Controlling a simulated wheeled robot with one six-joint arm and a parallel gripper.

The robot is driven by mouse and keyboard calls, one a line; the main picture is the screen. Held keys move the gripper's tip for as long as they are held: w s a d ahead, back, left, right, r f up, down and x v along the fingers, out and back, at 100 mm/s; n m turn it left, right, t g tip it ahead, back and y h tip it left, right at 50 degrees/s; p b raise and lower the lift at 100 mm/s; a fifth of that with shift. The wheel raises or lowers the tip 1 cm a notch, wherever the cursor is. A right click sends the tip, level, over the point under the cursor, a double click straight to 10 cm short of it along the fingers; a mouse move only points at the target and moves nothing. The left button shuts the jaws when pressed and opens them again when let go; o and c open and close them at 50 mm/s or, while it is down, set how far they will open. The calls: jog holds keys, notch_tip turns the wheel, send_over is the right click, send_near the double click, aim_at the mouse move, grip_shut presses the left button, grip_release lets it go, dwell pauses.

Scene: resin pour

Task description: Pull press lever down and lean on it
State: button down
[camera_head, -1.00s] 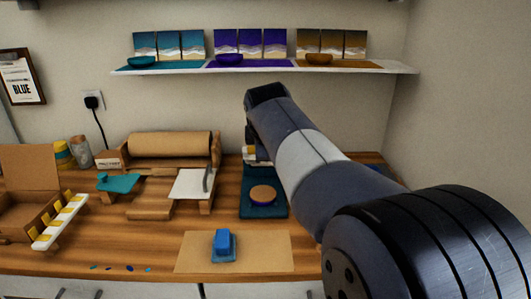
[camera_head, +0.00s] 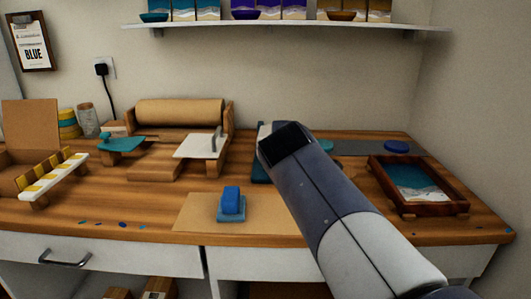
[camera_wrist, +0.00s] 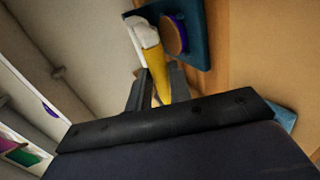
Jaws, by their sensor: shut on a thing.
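The press has a dark teal base (camera_wrist: 197,22) and a round brown pad with a purple rim (camera_wrist: 173,36), both in the wrist view. A yellow lever (camera_wrist: 152,72) with a pale part beside its far end stands between my fingers. My gripper (camera_wrist: 157,76) is shut on this lever. In the head view, my arm covers the gripper, the lever and most of the press; only a strip of the teal base (camera_head: 258,168) shows left of the arm. How far down the lever is cannot be told.
A blue block (camera_head: 231,201) stands on a brown mat (camera_head: 190,214) in front. A wooden frame with a teal and white picture (camera_head: 462,207) lies at right. A paper roll (camera_head: 180,112) stands behind. A shelf (camera_head: 400,31) crosses the wall above.

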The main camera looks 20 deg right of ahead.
jog(key=shift+s+a+f+b, duration=0.15)
jog(key=shift+f+b, duration=0.8)
jog(key=shift+f, duration=0.7)
jog(key=shift+s+d+f+b, duration=0.15)
jog(key=shift+f+b, duration=0.8)
jog(key=shift+f, duration=0.7)
jog(key=shift+a, duration=0.1)
jog(key=c, duration=1.4)
grip_release()
jog(key=shift+o, duration=0.5)
jog(key=shift+r, duration=0.15)
